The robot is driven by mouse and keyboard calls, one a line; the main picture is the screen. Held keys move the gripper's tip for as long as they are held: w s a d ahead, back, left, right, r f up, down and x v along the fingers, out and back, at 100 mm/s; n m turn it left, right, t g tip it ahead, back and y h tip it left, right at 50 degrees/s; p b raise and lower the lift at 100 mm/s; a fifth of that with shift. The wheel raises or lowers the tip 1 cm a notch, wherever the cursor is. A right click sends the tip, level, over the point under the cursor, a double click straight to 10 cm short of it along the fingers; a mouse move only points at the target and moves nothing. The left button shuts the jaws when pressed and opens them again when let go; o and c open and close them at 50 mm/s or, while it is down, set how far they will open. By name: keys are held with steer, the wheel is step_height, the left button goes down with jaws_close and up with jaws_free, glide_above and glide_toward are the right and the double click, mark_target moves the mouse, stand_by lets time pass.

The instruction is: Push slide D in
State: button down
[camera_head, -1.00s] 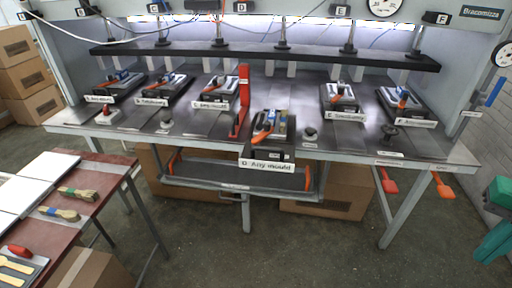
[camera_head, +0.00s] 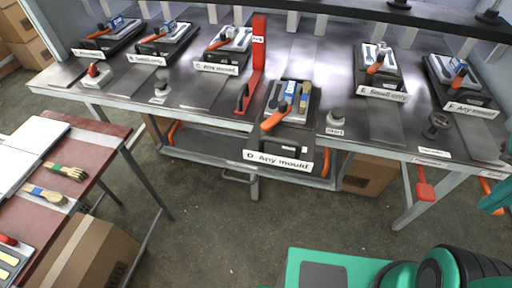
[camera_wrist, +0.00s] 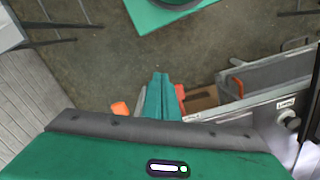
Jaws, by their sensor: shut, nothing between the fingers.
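Slide D (camera_head: 290,130) is a dark block with a white "D Any mould" label on its front. It sits at the front edge of the press table in the head view and overhangs it, much nearer the front than the other slides. A grey mould with an orange-handled clamp (camera_head: 275,117) and blue and tan pieces lies on top. My gripper (camera_wrist: 158,85) shows in the wrist view as two teal fingers pressed together, empty, above the floor and apart from slide D. A teal part of my arm shows at the right edge of the head view.
Slides A (camera_head: 108,40), B (camera_head: 165,45), C (camera_head: 226,50), E (camera_head: 377,70) and F (camera_head: 460,85) stand farther back. A red upright bracket (camera_head: 258,60) stands left of slide D, and a grey knob (camera_head: 335,118) right. A red-topped side table (camera_head: 95,150) is at the left. Open floor lies in front.

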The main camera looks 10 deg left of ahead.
steer(key=shift+s, duration=0.1)
steer(key=w+a+r+n+h, duration=0.2)
steer(key=w+a+r+n, duration=0.1)
steer(key=w+a+n, duration=0.85)
steer(key=n+t+y, duration=0.1)
steer(key=n+t, duration=0.4)
steer(key=n, duration=2.5)
glide_toward(253, 156)
steer(key=s+r, duration=0.3)
steer(key=s, duration=0.3)
steer(key=shift+w+d+f, duration=0.2)
steer(key=shift+w+f, duration=1.1)
steer(key=shift+f, duration=0.15)
steer(key=shift+w+d+f, duration=0.2)
steer(key=shift+w+f, duration=1.05)
steer(key=shift+f, duration=0.25)
steer(key=shift+w+d+f, duration=0.2)
steer(key=shift+w+f, duration=1.1)
steer(key=shift+f, duration=0.15)
